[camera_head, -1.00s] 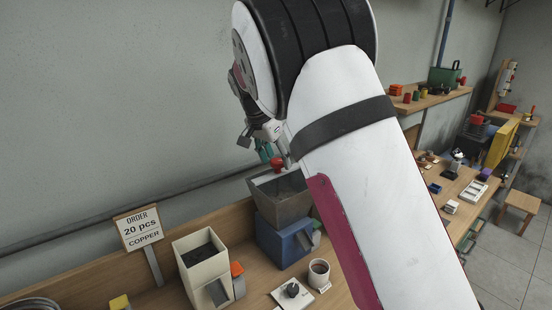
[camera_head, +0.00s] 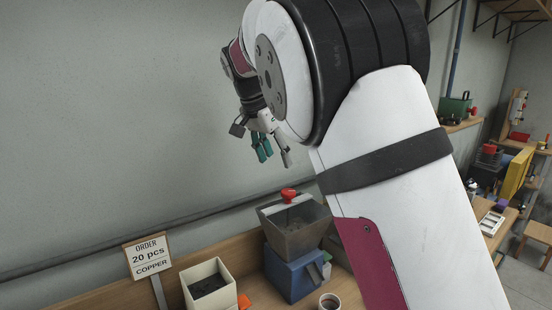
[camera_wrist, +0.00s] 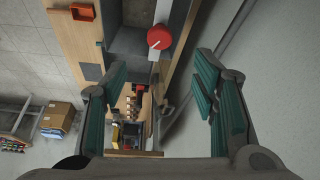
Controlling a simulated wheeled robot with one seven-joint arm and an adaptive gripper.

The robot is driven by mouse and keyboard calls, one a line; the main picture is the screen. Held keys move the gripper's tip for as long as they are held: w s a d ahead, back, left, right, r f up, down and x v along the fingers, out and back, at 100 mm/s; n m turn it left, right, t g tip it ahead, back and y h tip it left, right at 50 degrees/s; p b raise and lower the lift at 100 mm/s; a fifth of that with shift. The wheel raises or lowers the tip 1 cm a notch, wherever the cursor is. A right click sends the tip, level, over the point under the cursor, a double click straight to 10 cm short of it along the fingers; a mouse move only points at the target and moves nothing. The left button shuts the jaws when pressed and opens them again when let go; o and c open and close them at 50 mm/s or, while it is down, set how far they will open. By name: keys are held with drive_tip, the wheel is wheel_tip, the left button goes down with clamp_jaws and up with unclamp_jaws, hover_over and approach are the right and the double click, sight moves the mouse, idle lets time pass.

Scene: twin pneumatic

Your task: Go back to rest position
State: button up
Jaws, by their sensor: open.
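My gripper (camera_head: 270,150) is in the air above and left of the grey hopper in the head view. Its teal-padded fingers are spread, with nothing between them. In the wrist view, my gripper (camera_wrist: 162,100) shows both fingers wide apart. My white arm covers much of the right half of the head view and hides part of the bench. The red knob (camera_head: 288,194) sits at the top of the grey hopper (camera_head: 297,230), which stands on a blue machine (camera_head: 293,274). The red knob also shows in the wrist view (camera_wrist: 160,37), apart from the fingers.
A beige bin (camera_head: 209,286) with dark contents and an order sign (camera_head: 147,256) stand left of the hopper. A cup (camera_head: 330,301) is near the bottom edge. Side benches with a green box (camera_head: 455,108) lie at right. The air before the wall is free.

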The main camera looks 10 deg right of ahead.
drive_tip(key=s+d+r+n+t+y, duration=0.1)
drive_tip(key=s+d+n+y, duration=0.2)
drive_tip(key=s, duration=1.1)
drive_tip(key=s+d+r+n+t+y, duration=0.15)
drive_tip(key=s+n, duration=0.35)
drive_tip(key=s, duration=0.8)
drive_tip(key=s+f+n, duration=0.3)
drive_tip(key=s+f, duration=0.3)
drive_tip(key=s, duration=0.4)
drive_tip(key=shift+t, duration=0.35)
